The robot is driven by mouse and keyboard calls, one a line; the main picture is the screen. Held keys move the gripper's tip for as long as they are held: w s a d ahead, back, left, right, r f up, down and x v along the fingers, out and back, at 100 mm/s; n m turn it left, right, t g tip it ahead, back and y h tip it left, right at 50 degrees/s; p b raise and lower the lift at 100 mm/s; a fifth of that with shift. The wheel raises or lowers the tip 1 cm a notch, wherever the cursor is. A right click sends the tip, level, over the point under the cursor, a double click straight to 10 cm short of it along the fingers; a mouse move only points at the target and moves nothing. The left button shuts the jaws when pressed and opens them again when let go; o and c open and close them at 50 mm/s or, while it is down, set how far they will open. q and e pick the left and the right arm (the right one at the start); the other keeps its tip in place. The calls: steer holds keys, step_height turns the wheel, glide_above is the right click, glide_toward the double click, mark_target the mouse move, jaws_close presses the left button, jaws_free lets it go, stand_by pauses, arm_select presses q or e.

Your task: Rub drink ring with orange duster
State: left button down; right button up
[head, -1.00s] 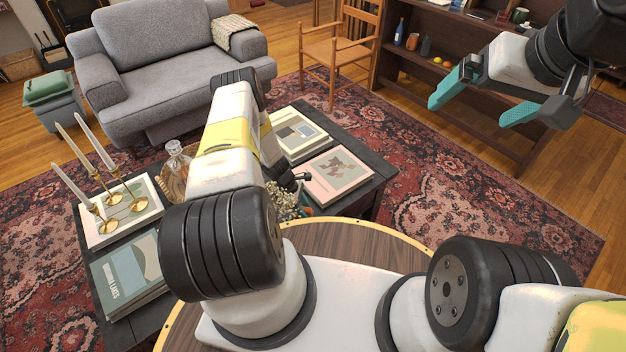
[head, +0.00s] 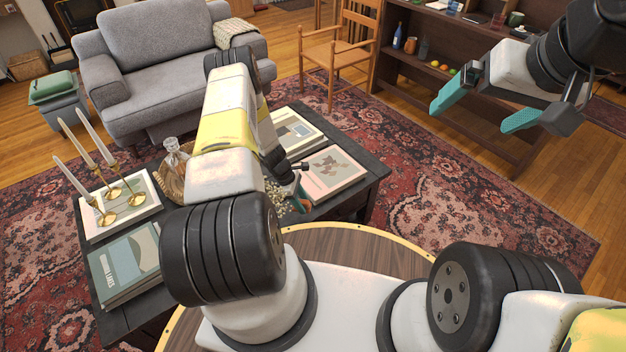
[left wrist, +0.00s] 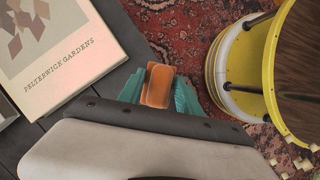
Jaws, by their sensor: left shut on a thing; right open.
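My left gripper (left wrist: 158,95) is shut on the orange duster (left wrist: 158,84), which sits between the teal fingers in the left wrist view. The duster is over or on the dark coffee table (left wrist: 122,35) by its edge; I cannot tell whether it touches the top. In the head view my left arm mostly hides this gripper, and only a little teal and orange shows (head: 303,198). I make out no drink ring in either view. My right gripper (head: 477,110) is open and empty, high at the right, over the rug and away from the table.
The coffee table holds a pink book (head: 332,174), another book (head: 290,133), brass candlesticks (head: 112,196), a glass decanter (head: 175,160) and a blue-grey book (head: 125,262). A sofa (head: 165,60) and chair (head: 335,50) stand beyond.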

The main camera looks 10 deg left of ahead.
arm_select(q)
steer(key=shift+r, duration=1.05)
